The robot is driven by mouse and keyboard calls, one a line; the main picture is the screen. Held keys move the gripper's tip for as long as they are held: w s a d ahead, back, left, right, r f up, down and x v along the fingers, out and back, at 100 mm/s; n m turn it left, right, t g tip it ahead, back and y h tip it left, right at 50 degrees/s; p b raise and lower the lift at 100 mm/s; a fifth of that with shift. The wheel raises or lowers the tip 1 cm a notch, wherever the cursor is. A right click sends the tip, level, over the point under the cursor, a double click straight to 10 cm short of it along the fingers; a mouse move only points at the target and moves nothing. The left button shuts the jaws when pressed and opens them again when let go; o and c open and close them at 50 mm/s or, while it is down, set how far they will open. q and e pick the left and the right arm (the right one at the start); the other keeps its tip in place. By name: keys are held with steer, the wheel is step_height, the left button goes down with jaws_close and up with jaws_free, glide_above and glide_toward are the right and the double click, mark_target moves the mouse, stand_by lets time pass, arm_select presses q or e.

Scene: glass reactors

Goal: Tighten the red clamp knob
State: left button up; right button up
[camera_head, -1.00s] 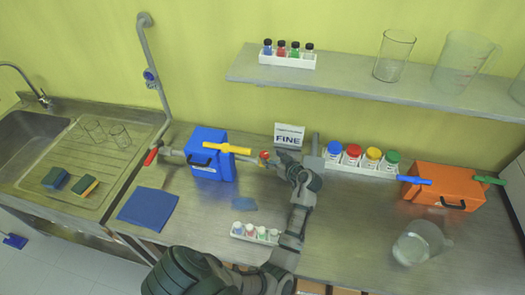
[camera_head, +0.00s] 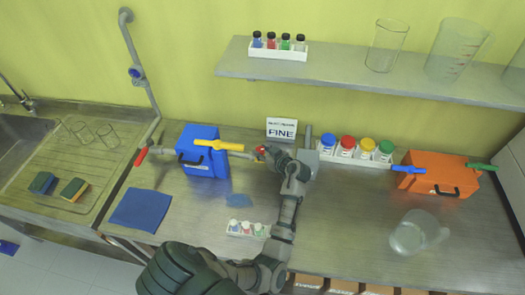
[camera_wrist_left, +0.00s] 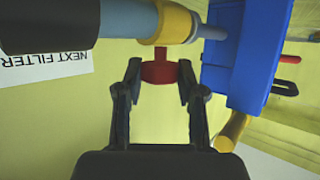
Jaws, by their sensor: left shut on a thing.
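The red clamp knob (camera_wrist_left: 158,72) sits between the two fingertips of my left gripper (camera_wrist_left: 159,80) in the left wrist view. The gripper is shut on it. The knob hangs from a yellow clamp collar (camera_wrist_left: 176,22) around a grey-blue pipe (camera_wrist_left: 125,18). In the head view the red knob (camera_head: 261,150) shows as a small red spot at the tip of my left gripper (camera_head: 268,153), right of the blue box; the hand hides part of it. My right gripper is not in view.
The blue box (camera_head: 203,162) with a yellow handle (camera_head: 218,145) stands left of the hand. A sign (camera_head: 281,129) and capped bottles (camera_head: 347,146) stand behind and to the right. A small vial rack (camera_head: 247,229) is in front. An orange box (camera_head: 440,176) stands far right.

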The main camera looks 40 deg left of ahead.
arm_select(q)
steer(key=shift+s+a+r, duration=0.15)
steer(key=shift+a+r, duration=0.05)
steer(key=shift+a, duration=0.1)
steer(key=shift+s+a+r+m+t+p, duration=0.1)
steer(key=shift+s+a+m+t+p, duration=0.2)
steer(key=shift+a+t+p, duration=0.15)
steer(key=shift+d+m+t, duration=0.15)
steer(key=shift+m+t, duration=0.1)
steer(key=shift+m, duration=0.05)
steer(key=m+t+h+p, duration=0.1)
steer(key=m+t+p, duration=0.1)
steer(key=p, duration=0.1)
steer(key=m+t+h+p, duration=0.1)
steer(key=m+t+p, duration=0.1)
steer(key=p, duration=0.1)
steer(key=shift+s+r+t+h+p, duration=0.15)
steer(key=shift+t+h+p, duration=0.15)
steer(key=shift+h+p, duration=0.1)
steer(key=shift+m+t+h+p, duration=0.3)
steer(key=shift+m+h+p, duration=0.1)
steer(key=shift+m+p, duration=0.2)
steer(key=shift+f, duration=0.25)
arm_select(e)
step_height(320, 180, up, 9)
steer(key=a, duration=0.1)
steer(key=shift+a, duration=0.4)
